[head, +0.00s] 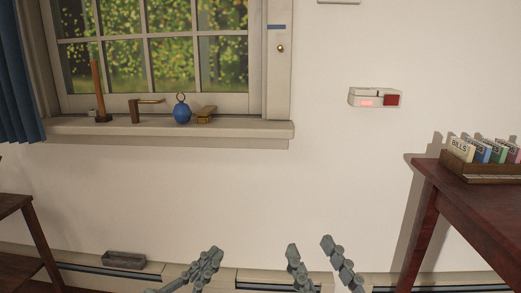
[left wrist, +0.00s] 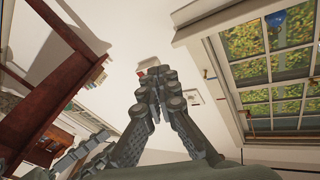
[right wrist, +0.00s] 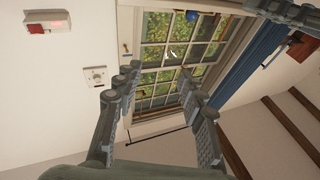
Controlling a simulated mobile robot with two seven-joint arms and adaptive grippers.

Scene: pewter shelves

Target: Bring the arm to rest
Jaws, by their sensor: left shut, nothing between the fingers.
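My left gripper (head: 212,256) is low in the head view, in front of the white wall below the window sill. Its fingers are together, and the left wrist view shows its tips (left wrist: 153,72) meeting with nothing held. My right gripper (head: 315,246) is low in the head view, right of the left one. Its two fingers stand apart with only wall between them. The right wrist view shows the same gap between its fingertips (right wrist: 158,80), with the window beyond. Most of both arms is outside the head view.
The window sill (head: 150,127) bears a blue ball (head: 182,113), a brown stick (head: 101,90) and small brass-coloured pieces. A white wall box (head: 370,97) has a red part. A dark red table (head: 460,195) at right bears a card box (head: 480,170). A grey tray (head: 124,260) is low at left.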

